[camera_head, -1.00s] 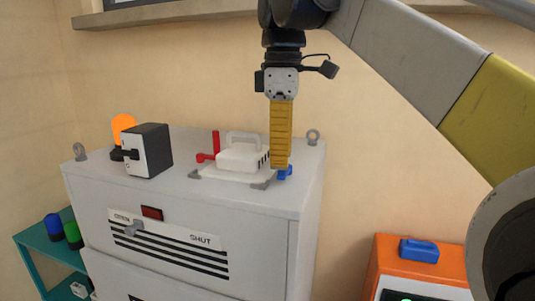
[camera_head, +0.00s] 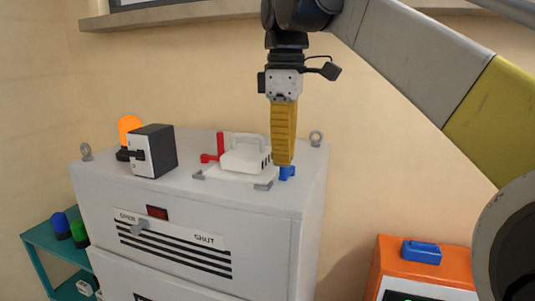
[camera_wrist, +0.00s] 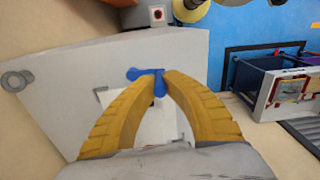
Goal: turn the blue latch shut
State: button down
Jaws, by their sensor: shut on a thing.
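The blue latch (camera_head: 287,173) is on top of the grey cabinet (camera_head: 200,204), at the right side of a white handled block (camera_head: 245,158). My gripper (camera_head: 283,163) points down onto the latch from above. In the wrist view, the yellow fingertips (camera_wrist: 161,76) are closed on the upright part of the blue latch (camera_wrist: 147,75), and another blue part sticks out to the left. The fingers hide part of the latch in the head view. A red latch (camera_head: 219,147) stands on the left side of the white block, with its handle upright.
A black and white box (camera_head: 152,151) and an orange lamp (camera_head: 129,128) stand on the cabinet's left. Lifting rings (camera_head: 316,138) stick up at its corners. An orange box (camera_head: 427,266) stands at lower right. A teal shelf (camera_head: 45,240) is at left.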

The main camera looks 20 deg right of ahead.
jog(key=shift+a, duration=0.1)
jog(key=m, duration=0.1)
jog(key=w+m+p, duration=0.1)
jog(key=m, duration=0.1)
jog(key=shift+a+r, duration=0.1)
jog(key=shift+a, duration=0.25)
jog(key=m+p, duration=0.1)
jog(key=m, duration=0.1)
jog(key=w+m, duration=0.1)
jog(key=shift+w+a+m+p, duration=0.2)
jog(key=shift+a+m+p, duration=0.15)
jog(key=shift+m+p, duration=0.05)
jog(key=m, duration=0.1)
jog(key=w+m+p, duration=0.1)
jog(key=m, duration=0.1)
jog(key=shift+w, duration=0.15)
jog(key=shift+w+d+m+p, duration=0.1)
jog(key=shift+w+m+p, duration=0.25)
jog(key=shift+m, duration=0.65)
jog(key=shift+w+m+p, duration=0.2)
jog(key=shift+w+m, duration=0.15)
jog(key=shift+m, duration=0.65)
jog(key=c, duration=1.4)
grip_release()
